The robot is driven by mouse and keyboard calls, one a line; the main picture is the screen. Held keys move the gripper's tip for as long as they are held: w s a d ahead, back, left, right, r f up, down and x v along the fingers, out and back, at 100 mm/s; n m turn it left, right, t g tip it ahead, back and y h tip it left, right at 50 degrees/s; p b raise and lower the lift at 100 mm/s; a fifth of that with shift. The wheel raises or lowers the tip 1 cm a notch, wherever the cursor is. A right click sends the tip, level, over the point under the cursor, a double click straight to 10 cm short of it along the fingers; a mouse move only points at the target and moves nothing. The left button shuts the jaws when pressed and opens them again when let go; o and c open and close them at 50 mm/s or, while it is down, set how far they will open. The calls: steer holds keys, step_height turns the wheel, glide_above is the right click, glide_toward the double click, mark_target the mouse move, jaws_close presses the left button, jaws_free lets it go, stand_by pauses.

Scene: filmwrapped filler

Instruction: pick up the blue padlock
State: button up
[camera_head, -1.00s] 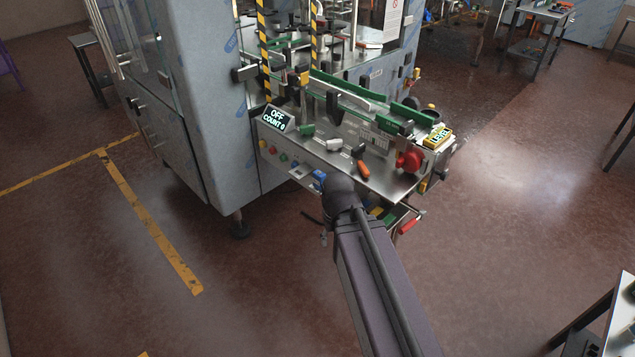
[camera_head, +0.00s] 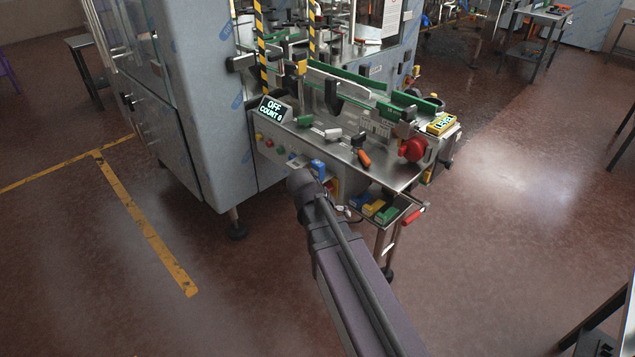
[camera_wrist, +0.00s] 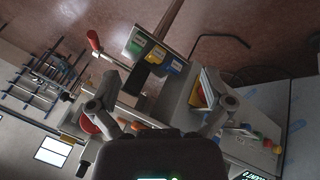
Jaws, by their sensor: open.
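Two blue things could be the blue padlock, and the views are too small to show a shackle on either. One is a small blue object (camera_head: 318,166) at the front edge of the machine's panel, just beyond my wrist. In the head view my wrist hides the jaws.
Green, white and orange items lie on the worktop. A red knob (camera_head: 412,150) sticks out at its right. A yellow plate (camera_wrist: 197,95) stands near my right finger. Floor at front is clear.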

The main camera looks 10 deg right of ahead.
steer(key=w+a+f+m+t+h+b, duration=0.1)
steer(key=w+f+m+t+h+b, duration=0.1)
steer(key=w+h+b, duration=0.3)
steer(key=m+t+h+b, duration=0.4)
steer(key=m+t+b, duration=0.15)
steer(key=b, duration=0.45)
glide_toward(315, 167)
steer(key=v, duration=0.2)
steer(key=shift+s+a+f+n+t, duration=0.1)
steer(key=shift+s+f+n+t, duration=0.1)
steer(key=shift+f+n+t, duration=0.15)
steer(key=shift+w, duration=0.1)
steer(key=shift+x, duration=4.3)
steer(key=shift+p+x, duration=0.3)
steer(key=shift+x, duration=2.3)
steer(key=shift+r, duration=0.1)
